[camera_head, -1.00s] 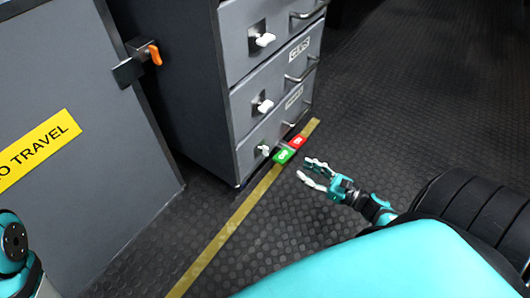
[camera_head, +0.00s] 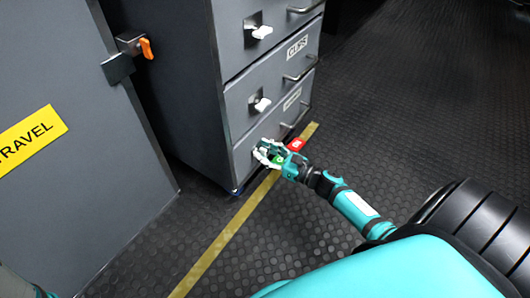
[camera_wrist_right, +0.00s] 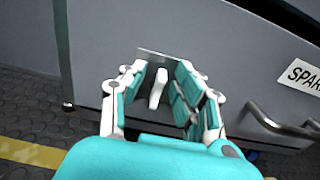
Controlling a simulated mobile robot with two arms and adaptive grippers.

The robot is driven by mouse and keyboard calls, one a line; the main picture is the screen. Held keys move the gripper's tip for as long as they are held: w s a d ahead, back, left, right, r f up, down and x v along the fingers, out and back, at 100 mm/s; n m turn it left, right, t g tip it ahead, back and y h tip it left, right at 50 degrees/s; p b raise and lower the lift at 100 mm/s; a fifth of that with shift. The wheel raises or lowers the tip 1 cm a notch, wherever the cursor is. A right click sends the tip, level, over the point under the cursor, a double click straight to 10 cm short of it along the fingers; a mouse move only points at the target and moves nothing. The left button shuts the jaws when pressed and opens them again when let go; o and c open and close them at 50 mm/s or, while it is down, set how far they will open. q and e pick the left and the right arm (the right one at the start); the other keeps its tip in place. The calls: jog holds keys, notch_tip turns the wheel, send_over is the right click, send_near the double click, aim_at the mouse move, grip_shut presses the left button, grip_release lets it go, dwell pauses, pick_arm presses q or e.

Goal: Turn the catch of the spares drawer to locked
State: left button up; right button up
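The spares drawer (camera_head: 250,150) is the bottom grey drawer of the cabinet; its label (camera_wrist_right: 303,76) is partly cut off in the right wrist view. Its white catch (camera_wrist_right: 157,88) stands roughly upright, leaning slightly, on a metal plate (camera_wrist_right: 160,56). My right gripper (camera_head: 264,150) is at the catch in the head view, covering it there. In the right wrist view my right gripper's fingers (camera_wrist_right: 160,98) are on either side of the catch, with visible gaps. I cannot tell whether any finger touches it.
Two drawers with white catches (camera_head: 261,104) are above. The drawer handle (camera_wrist_right: 280,125) is right of my fingers. A grey door (camera_head: 80,90) with an orange latch (camera_head: 146,48) stands left.

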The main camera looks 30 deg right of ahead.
grip_shut()
